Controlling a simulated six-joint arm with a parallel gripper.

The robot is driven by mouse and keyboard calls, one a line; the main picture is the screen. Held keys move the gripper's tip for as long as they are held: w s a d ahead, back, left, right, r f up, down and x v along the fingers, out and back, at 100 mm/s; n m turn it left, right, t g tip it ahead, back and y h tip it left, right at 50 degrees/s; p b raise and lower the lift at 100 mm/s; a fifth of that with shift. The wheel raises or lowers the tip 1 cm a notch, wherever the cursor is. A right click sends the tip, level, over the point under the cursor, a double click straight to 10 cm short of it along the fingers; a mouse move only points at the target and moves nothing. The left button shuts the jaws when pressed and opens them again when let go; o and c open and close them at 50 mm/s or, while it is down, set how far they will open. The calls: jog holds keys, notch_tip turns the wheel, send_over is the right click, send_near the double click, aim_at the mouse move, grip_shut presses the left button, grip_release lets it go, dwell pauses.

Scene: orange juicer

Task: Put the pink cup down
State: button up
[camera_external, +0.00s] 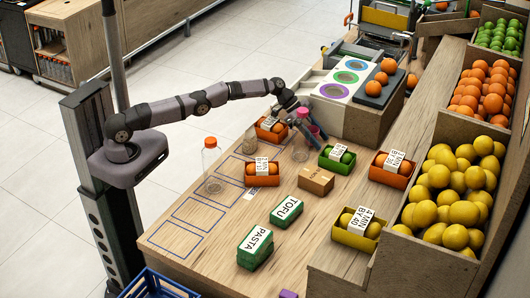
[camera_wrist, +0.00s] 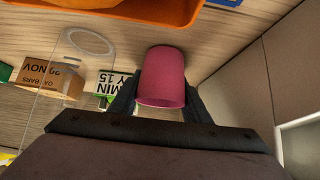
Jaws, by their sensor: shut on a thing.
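The pink cup (camera_wrist: 162,75) is between the two dark fingers of my gripper (camera_wrist: 160,108) in the wrist view. My gripper is shut on it. In the external view my gripper (camera_external: 305,127) is low over the table, left of the grey box, with pink showing among its fingers. The fingers partly hide the cup there, and I cannot tell whether its base touches the table.
A clear container (camera_wrist: 72,75) stands close beside the cup. Orange (camera_external: 270,130) and green (camera_external: 338,160) fruit trays and a cardboard box (camera_external: 316,180) are near. A clear bottle with an orange cap (camera_external: 211,165) stands left.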

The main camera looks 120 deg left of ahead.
jog(key=shift+f, duration=0.15)
jog(key=o, duration=1.1)
jog(key=shift+r, duration=0.2)
jog(key=shift+b+v, duration=0.45)
jog(key=shift+v, duration=0.6)
jog(key=b+v, duration=0.1)
jog(key=v, duration=0.9)
jog(key=shift+f, duration=0.1)
